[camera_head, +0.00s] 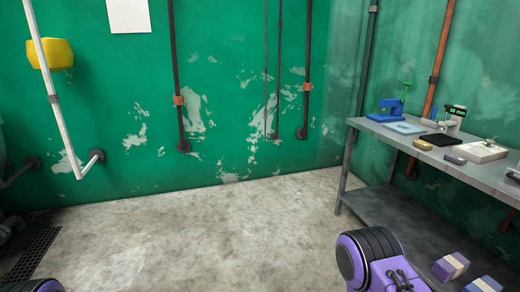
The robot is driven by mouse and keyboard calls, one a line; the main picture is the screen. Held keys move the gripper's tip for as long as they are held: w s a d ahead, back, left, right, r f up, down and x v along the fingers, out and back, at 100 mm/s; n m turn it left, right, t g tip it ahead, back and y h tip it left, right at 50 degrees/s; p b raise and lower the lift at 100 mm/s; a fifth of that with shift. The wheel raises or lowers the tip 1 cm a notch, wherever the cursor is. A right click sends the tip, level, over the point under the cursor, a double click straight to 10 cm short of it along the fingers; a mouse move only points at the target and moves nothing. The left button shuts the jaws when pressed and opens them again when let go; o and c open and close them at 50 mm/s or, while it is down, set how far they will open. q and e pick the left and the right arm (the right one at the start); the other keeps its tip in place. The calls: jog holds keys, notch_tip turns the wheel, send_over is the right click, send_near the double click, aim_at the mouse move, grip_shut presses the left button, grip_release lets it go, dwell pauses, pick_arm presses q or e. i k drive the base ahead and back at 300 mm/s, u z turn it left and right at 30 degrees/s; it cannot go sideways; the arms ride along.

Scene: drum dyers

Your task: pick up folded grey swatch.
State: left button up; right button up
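A grey metal table (388,136) stands at the right against the green wall. A small grey block-like thing (455,160) lies near its front edge; it may be the folded grey swatch, but it is too small to be sure. A flat black piece (440,139) lies behind it. Neither of my grippers is in view. Only purple and black parts of my arms show at the bottom left and bottom right, well apart from the tabletop things.
The table also holds a light-blue tray (404,128), a blue device (390,107), a tan block (422,145), a white device (480,152) and a scale-like display (456,111). Purple-and-cream bundles (450,267) lie on the lower shelf (385,212).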

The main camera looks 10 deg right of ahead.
aim_at(453, 158)
jog(key=z, duration=0.2)
jog(key=i, duration=1.35)
jog(key=z, duration=0.95)
jog(key=i, duration=0.75)
jog(key=z, duration=0.8)
